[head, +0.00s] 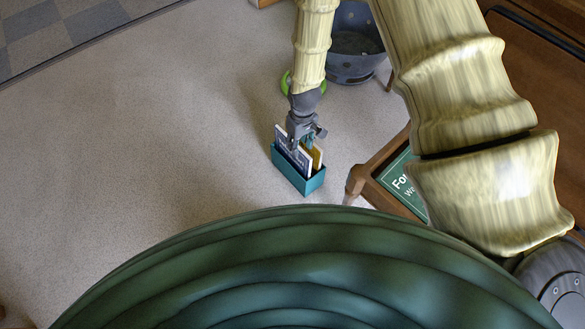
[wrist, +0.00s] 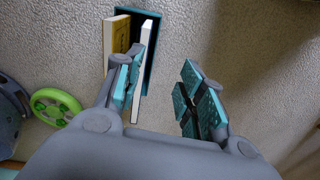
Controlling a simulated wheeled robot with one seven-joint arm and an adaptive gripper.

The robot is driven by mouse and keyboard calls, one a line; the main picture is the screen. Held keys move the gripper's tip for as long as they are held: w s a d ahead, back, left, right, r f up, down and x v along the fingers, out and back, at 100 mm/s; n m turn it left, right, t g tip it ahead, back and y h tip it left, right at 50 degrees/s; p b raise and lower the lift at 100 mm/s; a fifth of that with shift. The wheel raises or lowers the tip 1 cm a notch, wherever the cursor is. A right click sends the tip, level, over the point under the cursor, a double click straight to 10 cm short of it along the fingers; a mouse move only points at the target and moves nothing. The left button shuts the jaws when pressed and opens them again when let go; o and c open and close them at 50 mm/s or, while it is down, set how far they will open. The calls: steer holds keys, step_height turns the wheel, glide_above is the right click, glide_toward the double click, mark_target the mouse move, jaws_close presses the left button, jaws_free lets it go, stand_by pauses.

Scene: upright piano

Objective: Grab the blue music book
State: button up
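A teal box (head: 313,184) stands on the floor, and its rim also shows in the wrist view (wrist: 153,20). The blue music book (head: 280,139) stands upright in it, on the left in the head view, with a white edge. A white-edged book (wrist: 147,35), likely the same one, shows in the wrist view with its cover hidden. My gripper (head: 303,128) is over the box, pointing down. In the wrist view my gripper (wrist: 163,75) is open; the white edge lies between its fingers, close by the left one. Whether they touch, I cannot tell.
A yellow book (head: 317,157) stands in the same box, right of the blue one. A wooden bench or table corner (head: 358,178) with a green book (head: 396,183) is to the right. A grey bin (head: 355,62) and a green ring (wrist: 55,107) are nearby. The floor at left is clear.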

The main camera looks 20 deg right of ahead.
steer(key=b, duration=0.6)
glide_above(293, 160)
steer(key=shift+n, duration=0.4)
steer(key=f, duration=0.4)
steer(key=shift+s+d+f, duration=0.1)
steer(key=shift+d+f, duration=0.05)
steer(key=shift+d, duration=0.1)
steer(key=shift+w+f+b, duration=0.25)
steer(key=shift+w+b, duration=0.6)
steer(key=shift+b, duration=0.35)
step_height(293, 160, down, 10)
steer(key=b, duration=0.5)
steer(key=shift+f+b, duration=0.25)
steer(key=shift+b, duration=0.1)
steer(key=shift+a, duration=0.1)
steer(key=shift+c, duration=0.3)
jaws_close()
